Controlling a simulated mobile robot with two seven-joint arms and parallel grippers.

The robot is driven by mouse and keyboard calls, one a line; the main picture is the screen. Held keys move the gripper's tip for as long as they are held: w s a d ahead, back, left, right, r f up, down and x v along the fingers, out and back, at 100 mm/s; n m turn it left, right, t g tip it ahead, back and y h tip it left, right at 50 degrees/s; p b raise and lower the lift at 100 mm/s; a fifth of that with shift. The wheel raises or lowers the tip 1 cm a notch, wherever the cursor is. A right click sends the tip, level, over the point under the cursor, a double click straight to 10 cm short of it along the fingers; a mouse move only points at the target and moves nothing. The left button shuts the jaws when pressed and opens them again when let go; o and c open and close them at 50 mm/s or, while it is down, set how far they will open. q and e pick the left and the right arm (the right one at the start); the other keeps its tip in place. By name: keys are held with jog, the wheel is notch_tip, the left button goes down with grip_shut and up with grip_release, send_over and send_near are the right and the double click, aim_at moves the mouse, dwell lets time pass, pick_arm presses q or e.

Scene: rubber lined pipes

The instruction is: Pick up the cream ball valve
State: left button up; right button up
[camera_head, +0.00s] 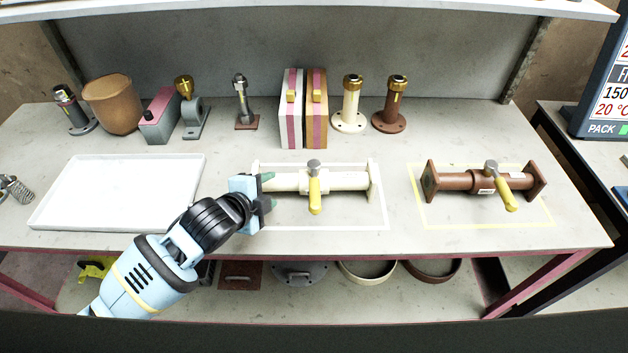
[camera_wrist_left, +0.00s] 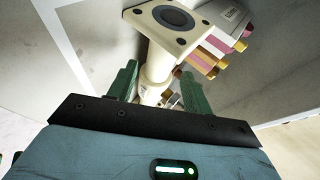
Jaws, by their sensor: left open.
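The cream ball valve (camera_head: 343,181) lies on its side on the table, inside a white outlined rectangle. It has square end flanges and a yellow-handled lever. My left gripper (camera_head: 268,190) is at its left end and hides part of that end in the head view. In the left wrist view the valve's cream pipe (camera_wrist_left: 157,68) runs between the two open green fingers of the left gripper (camera_wrist_left: 159,74), with a square, dark-bored flange beyond them. I cannot tell whether the fingers touch it. My right gripper is not in view.
A similar brown valve (camera_head: 470,182) lies in a yellow outline at right. An empty white tray (camera_head: 75,170) is at left. Upright cream (camera_head: 349,112) and brown (camera_head: 391,118) flanged pipes, striped blocks (camera_head: 291,130) and a brown pot (camera_head: 112,104) stand along the back. A shelf (camera_head: 330,8) overhangs.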

aim_at(280, 183)
pick_arm(q)
jog(key=x, duration=0.5)
jog(key=shift+d+r, duration=0.1)
jog(key=shift+d, duration=0.05)
jog(key=shift+c, duration=0.3)
jog(key=c, duration=1)
jog(key=shift+r, duration=0.2)
grip_shut()
jog(key=shift+r, duration=0.1)
